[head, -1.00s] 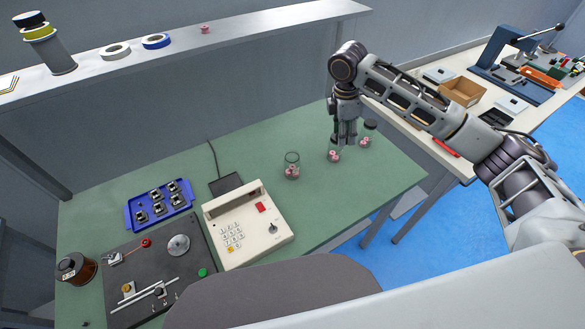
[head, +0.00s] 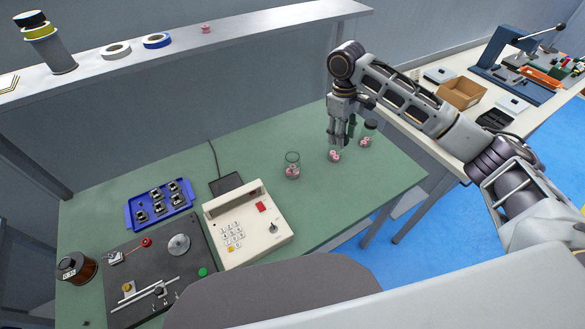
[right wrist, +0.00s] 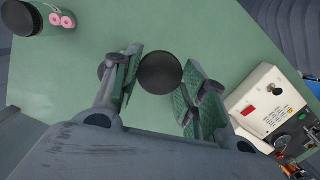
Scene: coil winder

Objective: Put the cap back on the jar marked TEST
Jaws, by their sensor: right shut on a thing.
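My right gripper (head: 342,142) points down over the middle jar (head: 334,156), a small clear jar with pink spools. In the right wrist view the gripper (right wrist: 160,85) is shut on a round black cap (right wrist: 161,73) between its two fingers. The fingers hide part of the middle jar, and I cannot tell whether the cap touches its rim. An uncapped clear jar (head: 292,168) with pink spools stands to the left. A jar with a black cap (head: 368,138) stands to the right; it also shows in the right wrist view (right wrist: 45,18). No jar marking is readable. My left gripper is out of view.
The beige control box (head: 248,222), a blue tray (head: 160,205) of small parts and the dark winder plate (head: 160,270) fill the left of the green table (head: 240,150). A shelf (head: 260,30) with tape rolls runs behind. A second bench stands at right.

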